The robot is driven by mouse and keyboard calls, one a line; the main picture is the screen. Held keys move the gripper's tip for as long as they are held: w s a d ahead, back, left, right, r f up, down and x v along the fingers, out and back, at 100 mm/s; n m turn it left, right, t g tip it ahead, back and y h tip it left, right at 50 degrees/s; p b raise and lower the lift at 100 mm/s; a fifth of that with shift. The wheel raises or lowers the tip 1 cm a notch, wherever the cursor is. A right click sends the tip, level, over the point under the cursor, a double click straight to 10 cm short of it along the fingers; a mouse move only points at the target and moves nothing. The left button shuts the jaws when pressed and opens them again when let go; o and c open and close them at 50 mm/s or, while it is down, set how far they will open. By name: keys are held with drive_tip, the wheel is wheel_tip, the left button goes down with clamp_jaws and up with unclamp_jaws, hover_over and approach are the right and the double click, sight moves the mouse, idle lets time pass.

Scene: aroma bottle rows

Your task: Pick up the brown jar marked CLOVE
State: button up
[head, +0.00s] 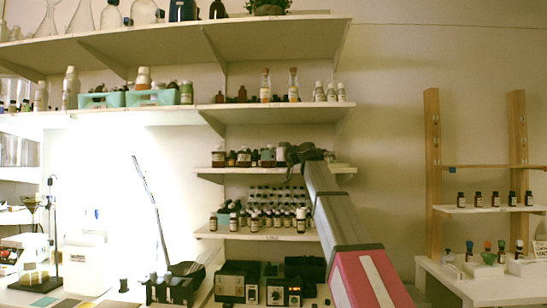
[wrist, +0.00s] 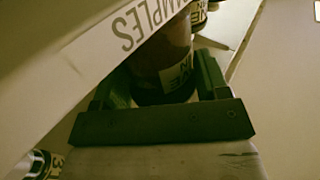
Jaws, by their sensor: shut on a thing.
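A brown jar (wrist: 163,70) stands between the two fingers of my gripper (wrist: 160,85) in the wrist view. The fingers are shut on its sides. Its pale label shows only a few letters, so I cannot read the whole name. In the head view my gripper (head: 303,153) is at the right part of a middle shelf (head: 215,171), at the row of brown jars (head: 243,158). The held jar cannot be made out there, as my gripper and arm hide that spot.
A shelf edge labelled SAMPLES (wrist: 130,28) crosses close beside the held jar. Another labelled jar (wrist: 198,14) stands just beyond it. The shelf below (head: 225,233) holds crowded small bottles (head: 262,218). A shelf above (head: 240,113) hangs over my gripper.

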drive_tip(key=shift+s, duration=0.35)
drive_tip(key=o, duration=1.1)
drive_tip(key=shift+o, duration=0.2)
drive_tip(key=v, duration=1)
drive_tip(key=shift+s+d, duration=0.3)
